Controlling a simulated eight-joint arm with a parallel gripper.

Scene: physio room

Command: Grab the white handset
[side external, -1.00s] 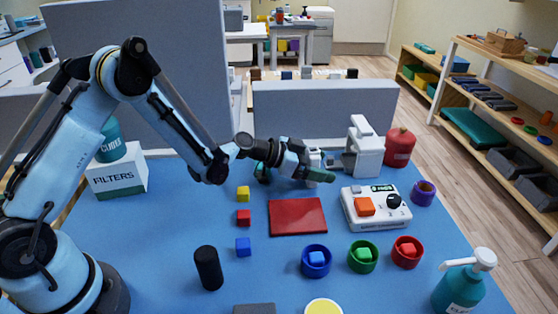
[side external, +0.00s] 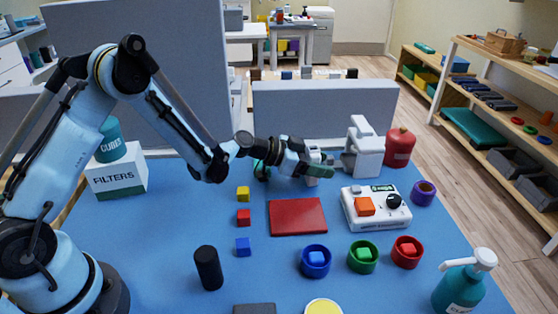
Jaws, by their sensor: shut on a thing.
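My gripper (side external: 318,168) is at the back of the blue table, left of the white upright device (side external: 364,150). Its jaws are shut on a white thing, which I take to be the white handset (side external: 312,181).
A red canister (side external: 399,148) stands right of the white device. In front are a white control box (side external: 375,222) and a red mat (side external: 297,216). Small cubes lie left of the mat. A grey panel (side external: 325,108) rises behind the gripper.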

